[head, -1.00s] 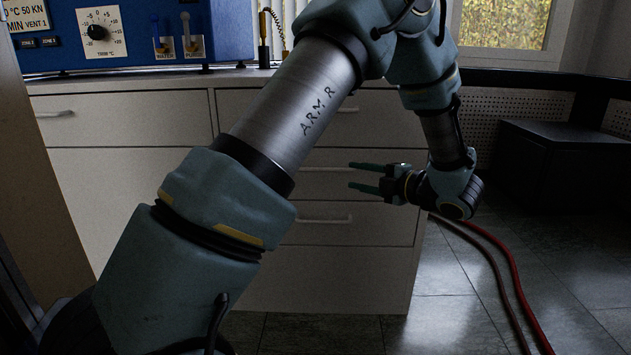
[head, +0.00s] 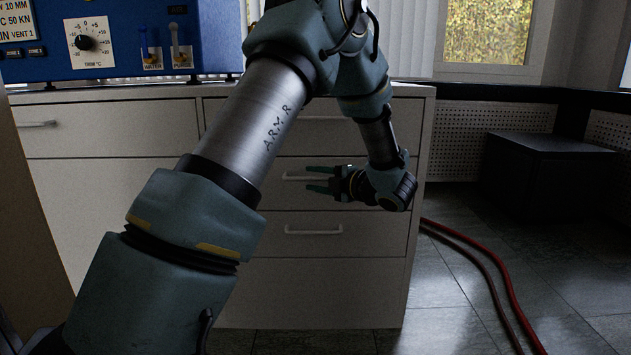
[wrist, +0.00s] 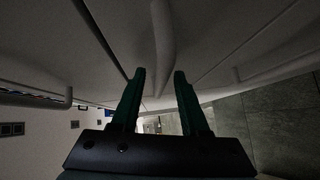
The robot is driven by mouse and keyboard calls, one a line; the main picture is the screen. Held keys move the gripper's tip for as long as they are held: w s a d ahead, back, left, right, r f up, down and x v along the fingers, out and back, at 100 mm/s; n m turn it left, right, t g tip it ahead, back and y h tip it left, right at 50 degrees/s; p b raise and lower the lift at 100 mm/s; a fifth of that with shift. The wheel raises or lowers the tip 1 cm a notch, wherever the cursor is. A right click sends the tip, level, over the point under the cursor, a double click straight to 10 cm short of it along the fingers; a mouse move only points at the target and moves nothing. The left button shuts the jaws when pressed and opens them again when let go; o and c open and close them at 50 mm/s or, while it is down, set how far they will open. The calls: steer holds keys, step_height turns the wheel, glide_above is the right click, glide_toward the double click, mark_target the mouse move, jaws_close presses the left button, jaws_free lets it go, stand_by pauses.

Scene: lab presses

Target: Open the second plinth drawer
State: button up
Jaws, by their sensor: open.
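The white plinth (head: 345,275) has a stack of three drawers at its right end. The second drawer (head: 385,185), counted from the top, is shut. Its pale bar handle (head: 291,177) is partly hidden by my gripper in the head view. My gripper (head: 308,178) is open, its dark green fingers pointing left, one above and one below the handle's line. In the wrist view a pale handle bar (wrist: 163,45) runs between the two fingertips of my gripper (wrist: 160,73). I cannot tell whether the fingers touch it.
The top drawer handle (head: 325,117) and the bottom drawer handle (head: 313,230) sit above and below. A blue press panel (head: 120,60) stands on the worktop. Red hoses (head: 480,255) lie on the floor to the right. A dark box (head: 550,170) stands beyond them.

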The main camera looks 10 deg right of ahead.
steer(key=shift+c, duration=0.2)
jaws_close()
stand_by(1.1)
